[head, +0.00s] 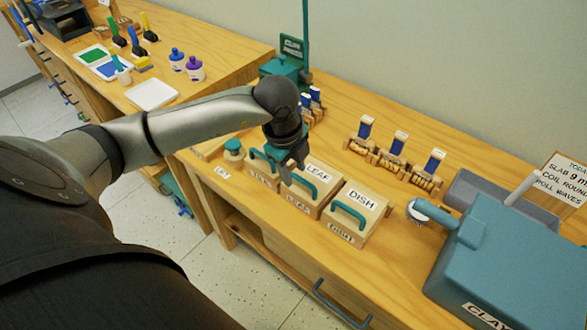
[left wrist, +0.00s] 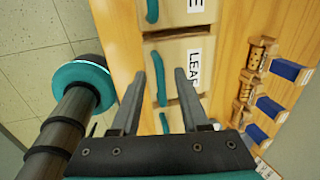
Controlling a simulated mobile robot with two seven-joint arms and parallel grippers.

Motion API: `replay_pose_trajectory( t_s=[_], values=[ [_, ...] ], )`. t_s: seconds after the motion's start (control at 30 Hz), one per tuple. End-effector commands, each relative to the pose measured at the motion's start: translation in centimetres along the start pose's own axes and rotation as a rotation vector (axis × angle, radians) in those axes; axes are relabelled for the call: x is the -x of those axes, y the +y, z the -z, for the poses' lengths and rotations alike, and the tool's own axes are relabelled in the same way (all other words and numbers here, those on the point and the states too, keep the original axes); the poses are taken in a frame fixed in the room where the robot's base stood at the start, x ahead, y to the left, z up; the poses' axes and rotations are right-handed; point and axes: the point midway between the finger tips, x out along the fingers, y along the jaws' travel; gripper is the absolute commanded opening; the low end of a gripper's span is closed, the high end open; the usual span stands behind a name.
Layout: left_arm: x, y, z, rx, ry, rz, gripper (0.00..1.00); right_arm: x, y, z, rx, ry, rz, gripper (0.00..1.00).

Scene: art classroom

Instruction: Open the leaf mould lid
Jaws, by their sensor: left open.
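The leaf mould (head: 311,205) is a wooden box in the middle of a row on the bench, with a LEAF label on top. Its lid carries a teal handle (head: 304,184), and the lid looks shut. My left gripper (head: 289,178) points down at this box, just beside the handle in the head view. In the left wrist view its two open fingers (left wrist: 160,74) stand on either side of the leaf handle (left wrist: 160,80). Nothing is gripped, and I cannot tell whether the fingers touch the handle. My right gripper is not in view.
The DISH box (head: 359,216) stands close on the right and another handled box (head: 262,182) close on the left, partly hidden by my gripper. Blue-topped wooden stamps (head: 395,145) stand behind. A large teal clay machine (head: 490,260) fills the right. Some bare bench lies in front of it.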

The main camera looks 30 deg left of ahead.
Motion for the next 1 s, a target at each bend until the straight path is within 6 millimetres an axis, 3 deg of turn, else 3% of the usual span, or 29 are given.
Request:
replay_pose_trajectory(
  t_s=[0.17,0.57,1.0],
  values=[
    [0.01,0.01,0.01,0.000,0.000,0.000,0.44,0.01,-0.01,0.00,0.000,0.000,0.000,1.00],
    [0.04,0.01,0.00,0.000,0.000,0.000,0.00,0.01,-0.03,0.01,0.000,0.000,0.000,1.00],
    [0.05,0.00,0.00,0.000,0.000,0.000,0.00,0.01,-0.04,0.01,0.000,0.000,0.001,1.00]
  ],
)
